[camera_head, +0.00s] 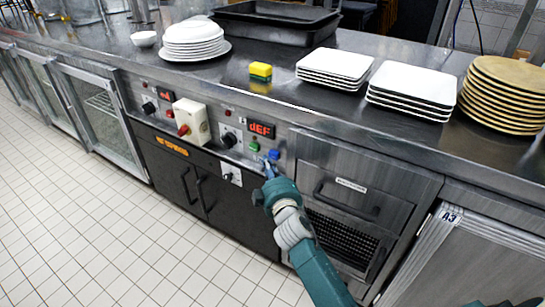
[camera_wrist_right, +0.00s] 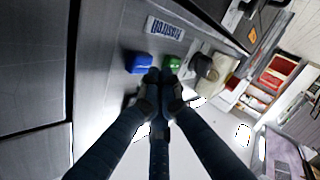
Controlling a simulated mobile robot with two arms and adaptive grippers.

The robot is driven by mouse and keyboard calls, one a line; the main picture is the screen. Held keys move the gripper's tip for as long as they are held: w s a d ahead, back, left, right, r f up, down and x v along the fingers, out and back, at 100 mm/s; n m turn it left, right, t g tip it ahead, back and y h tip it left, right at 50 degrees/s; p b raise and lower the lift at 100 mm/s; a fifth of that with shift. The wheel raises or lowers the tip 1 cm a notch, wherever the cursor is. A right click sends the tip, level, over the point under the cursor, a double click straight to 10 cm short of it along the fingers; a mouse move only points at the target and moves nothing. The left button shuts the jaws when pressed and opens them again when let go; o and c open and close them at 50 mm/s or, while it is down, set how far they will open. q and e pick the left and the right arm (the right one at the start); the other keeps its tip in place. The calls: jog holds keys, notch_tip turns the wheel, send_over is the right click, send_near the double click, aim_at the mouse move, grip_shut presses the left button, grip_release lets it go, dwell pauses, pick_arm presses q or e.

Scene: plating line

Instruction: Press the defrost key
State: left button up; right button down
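The control panel (camera_head: 239,144) on the counter front has a red display (camera_head: 262,130) reading "dEF". Below it are a green key (camera_head: 254,146) and a blue key (camera_head: 274,154). In the right wrist view the blue key (camera_wrist_right: 138,63) is left of the green key (camera_wrist_right: 174,63). My right gripper (camera_head: 268,166) is just below the blue key. In the wrist view my right gripper's fingertips (camera_wrist_right: 160,76) are together and empty, near the lower gap between the keys. I cannot tell whether they touch either. My left gripper is out of view.
A white box with a red knob (camera_head: 191,121) and a black knob (camera_head: 229,140) project from the panel left of the keys. A drawer (camera_head: 345,187) is to the right. Plates (camera_head: 194,36), trays (camera_head: 275,20) and a yellow-green sponge (camera_head: 260,71) stand on the counter above.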

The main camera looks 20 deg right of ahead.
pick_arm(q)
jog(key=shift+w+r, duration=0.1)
pick_arm(e)
jog(key=shift+a, duration=0.1)
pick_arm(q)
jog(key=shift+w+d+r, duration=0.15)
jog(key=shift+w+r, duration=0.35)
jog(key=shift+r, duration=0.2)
pick_arm(e)
jog(key=s+a, duration=0.1)
jog(key=a, duration=0.1)
jog(key=s+a, duration=0.2)
jog(key=shift+s, duration=0.1)
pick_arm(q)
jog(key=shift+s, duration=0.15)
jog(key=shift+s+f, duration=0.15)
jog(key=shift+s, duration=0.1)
